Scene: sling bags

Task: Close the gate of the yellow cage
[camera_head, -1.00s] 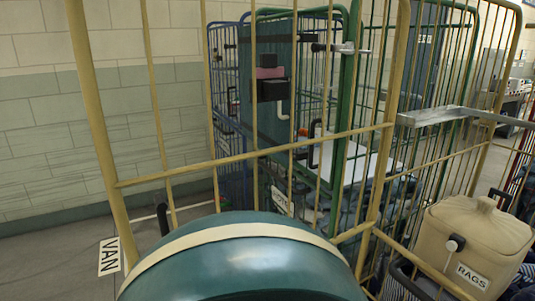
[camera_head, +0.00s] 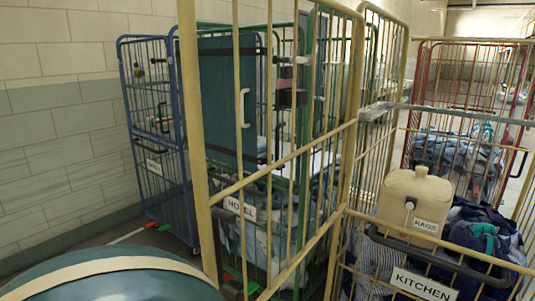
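The yellow cage (camera_head: 366,160) stands at centre right with a beige RAGS container (camera_head: 415,203) and dark blue and striped laundry in it. A tall barred yellow panel (camera_head: 196,160) extends from the cage's left front corner toward me and to the left; it appears to be the gate, swung out. A lower yellow front section carries a KITCHEN label (camera_head: 424,286) and a dark handle (camera_head: 440,258). The panel's lower near part is cut off by the picture's bottom. Neither of my grippers is in view.
Behind the panel stand a green cage (camera_head: 302,90) with a HOTEL label (camera_head: 240,208) and a blue cage (camera_head: 160,140) by the tiled wall. A red cage (camera_head: 470,42) stands behind at the right. A rounded dark green shape with a cream band (camera_head: 110,285) fills the lower left.

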